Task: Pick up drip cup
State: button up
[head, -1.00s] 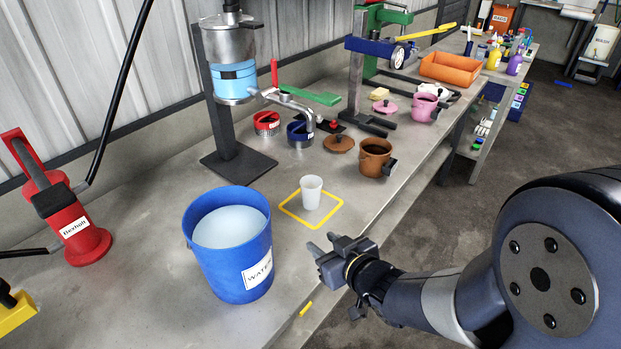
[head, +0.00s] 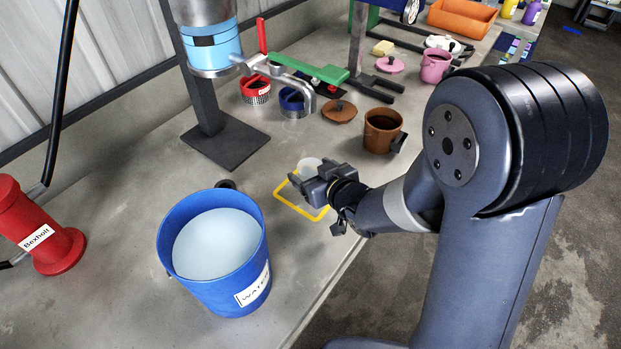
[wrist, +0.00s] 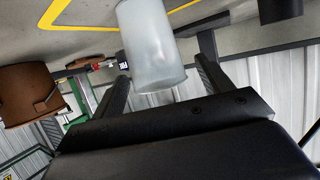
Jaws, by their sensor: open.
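The drip cup (head: 310,163) is a small, pale, translucent cup. It stands upright in the yellow square outline on the bench, partly hidden behind my gripper in the head view. My gripper (head: 307,178) is open at the cup, its fingers pointing toward it. In the wrist view, which is upside down, the cup (wrist: 153,45) shows between the open fingertips of my gripper (wrist: 161,72), with visible gaps on both sides. I cannot tell how far the cup reaches between the fingers.
A blue water bucket (head: 210,285) stands to the left. A brown pot (head: 381,132) stands behind and right; it also shows in the wrist view (wrist: 28,95). A dark column base (head: 225,145) stands behind left. The bench's front edge is close by.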

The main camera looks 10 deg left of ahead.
aim_at(305, 166)
jog(key=shift+x, duration=1.7)
jog(key=shift+c, duration=0.2)
jog(key=c, duration=0.9)
jog(key=shift+c, duration=0.3)
